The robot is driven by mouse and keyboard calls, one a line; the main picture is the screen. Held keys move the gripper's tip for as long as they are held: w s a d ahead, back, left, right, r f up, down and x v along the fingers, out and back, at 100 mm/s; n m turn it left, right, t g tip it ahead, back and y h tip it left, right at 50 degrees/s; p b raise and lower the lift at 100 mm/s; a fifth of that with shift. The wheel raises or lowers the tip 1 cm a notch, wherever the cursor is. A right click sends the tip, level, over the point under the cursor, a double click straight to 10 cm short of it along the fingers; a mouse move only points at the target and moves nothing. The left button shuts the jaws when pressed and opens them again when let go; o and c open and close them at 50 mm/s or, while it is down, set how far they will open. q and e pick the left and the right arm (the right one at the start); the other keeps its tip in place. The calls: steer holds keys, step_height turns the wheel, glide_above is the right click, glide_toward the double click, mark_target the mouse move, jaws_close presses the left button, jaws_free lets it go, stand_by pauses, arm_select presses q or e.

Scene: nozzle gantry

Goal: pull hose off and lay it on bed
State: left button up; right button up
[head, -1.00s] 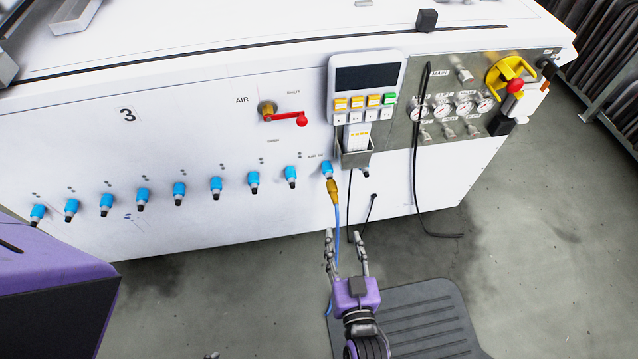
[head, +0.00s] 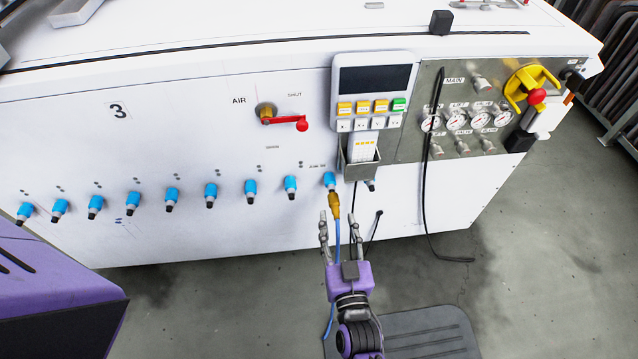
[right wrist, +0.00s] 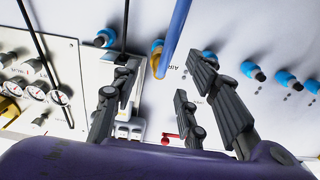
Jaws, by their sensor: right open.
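The bed (head: 220,30) is the white top of the machine. My left gripper is not in view.
A red-handled air valve (head: 285,119) sits left of the control panel (head: 372,85). A black cable (head: 422,200) hangs at the right near the gauges (head: 468,122). A grey mat (head: 420,335) lies on the floor. Several blue ports line the front.

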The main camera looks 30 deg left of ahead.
mark_target(335, 206)
steer(key=shift+b+x, duration=0.75)
steer(key=shift+x, duration=2.2)
jaws_close()
